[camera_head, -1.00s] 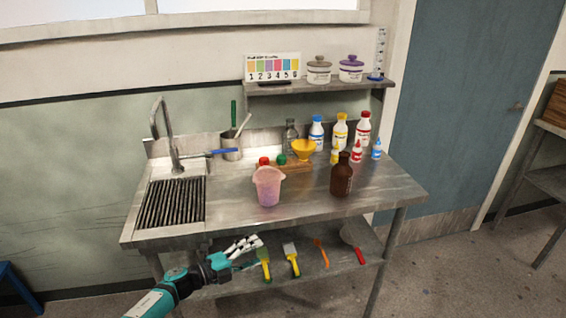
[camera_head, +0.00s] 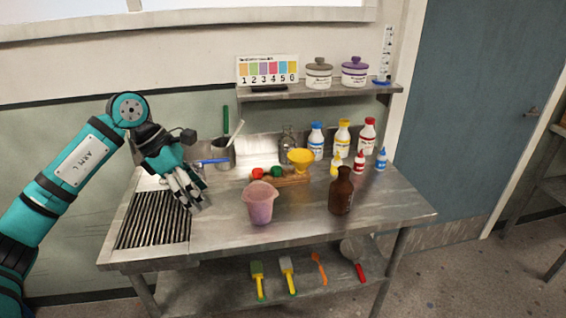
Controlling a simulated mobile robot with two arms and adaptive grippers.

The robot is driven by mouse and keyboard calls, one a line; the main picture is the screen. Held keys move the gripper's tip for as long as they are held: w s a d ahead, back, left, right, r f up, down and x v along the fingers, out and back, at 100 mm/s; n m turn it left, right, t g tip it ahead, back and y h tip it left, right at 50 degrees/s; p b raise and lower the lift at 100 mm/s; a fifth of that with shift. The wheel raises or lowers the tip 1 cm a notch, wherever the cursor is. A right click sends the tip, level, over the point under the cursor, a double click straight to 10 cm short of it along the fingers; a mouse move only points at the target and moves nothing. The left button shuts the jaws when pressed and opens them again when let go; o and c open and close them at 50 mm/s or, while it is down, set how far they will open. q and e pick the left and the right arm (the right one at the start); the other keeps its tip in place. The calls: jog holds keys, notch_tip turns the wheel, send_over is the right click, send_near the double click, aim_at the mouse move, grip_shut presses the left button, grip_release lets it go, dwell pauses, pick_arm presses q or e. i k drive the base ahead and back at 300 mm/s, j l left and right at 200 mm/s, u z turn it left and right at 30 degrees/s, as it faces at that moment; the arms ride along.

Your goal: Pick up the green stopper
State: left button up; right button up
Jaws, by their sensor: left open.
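The green stopper (camera_head: 276,172) sits on a small wooden block (camera_head: 294,180) on the steel table, between a red stopper (camera_head: 257,173) and a yellow funnel (camera_head: 300,161). My left gripper (camera_head: 196,208) is open and empty. It points down over the right edge of the sink's drain grate, to the left of the green stopper and well apart from it. My right gripper does not show.
A pink translucent pitcher (camera_head: 260,204) stands in front of the block, and a brown bottle (camera_head: 341,192) stands to its right. A metal pot with tools (camera_head: 224,153) and a clear glass bottle (camera_head: 287,146) stand behind. Several dye bottles (camera_head: 343,140) line the back right.

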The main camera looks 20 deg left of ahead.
aim_at(276, 171)
jog(key=i, duration=1.15)
